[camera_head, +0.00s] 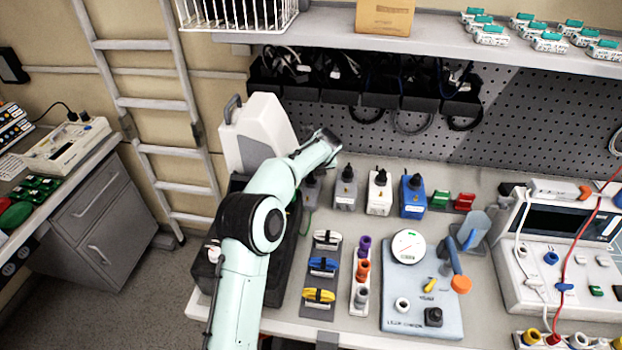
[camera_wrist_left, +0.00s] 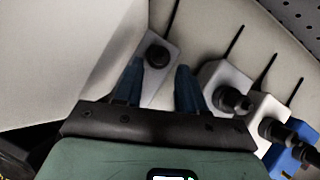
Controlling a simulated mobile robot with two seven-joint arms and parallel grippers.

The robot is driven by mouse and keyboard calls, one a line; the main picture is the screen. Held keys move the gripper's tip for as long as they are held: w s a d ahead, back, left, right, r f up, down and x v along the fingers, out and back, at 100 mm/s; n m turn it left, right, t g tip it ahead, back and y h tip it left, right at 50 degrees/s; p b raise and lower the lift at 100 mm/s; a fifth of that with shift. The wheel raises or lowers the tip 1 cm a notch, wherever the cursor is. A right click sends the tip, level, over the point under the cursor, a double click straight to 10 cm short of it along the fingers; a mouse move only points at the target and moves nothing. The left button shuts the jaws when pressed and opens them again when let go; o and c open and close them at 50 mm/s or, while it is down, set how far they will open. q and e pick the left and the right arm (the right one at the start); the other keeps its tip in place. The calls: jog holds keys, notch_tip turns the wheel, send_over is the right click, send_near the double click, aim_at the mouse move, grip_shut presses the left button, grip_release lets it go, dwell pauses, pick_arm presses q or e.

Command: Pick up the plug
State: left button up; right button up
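Several small boxes with black plugs stand in a row on the bench. In the head view I see a grey box (camera_head: 345,201) with a black plug (camera_head: 348,174), a white box (camera_head: 378,204) with a plug (camera_head: 381,177), and a blue box (camera_head: 412,207) with a plug (camera_head: 415,181). Another grey box (camera_head: 311,194) is partly hidden by my left arm. My left gripper (camera_wrist_left: 159,67) is open in the wrist view, its blue fingertips on either side of a black plug (camera_wrist_left: 157,55) on the leftmost grey box. I cannot tell contact. My right gripper is not in view.
A large white device (camera_head: 258,130) stands close left of the plug row. A shelf (camera_head: 440,48) and black cable bins (camera_head: 365,82) hang behind and above. Connectors (camera_head: 361,270), a gauge board (camera_head: 415,300) and a console (camera_head: 560,260) occupy the bench front and right.

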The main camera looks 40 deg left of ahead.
aim_at(311, 179)
pick_arm(q)
jog(key=shift+x, duration=2.8)
jog(key=shift+s+d, duration=0.1)
jog(key=shift+d, duration=0.05)
grip_shut()
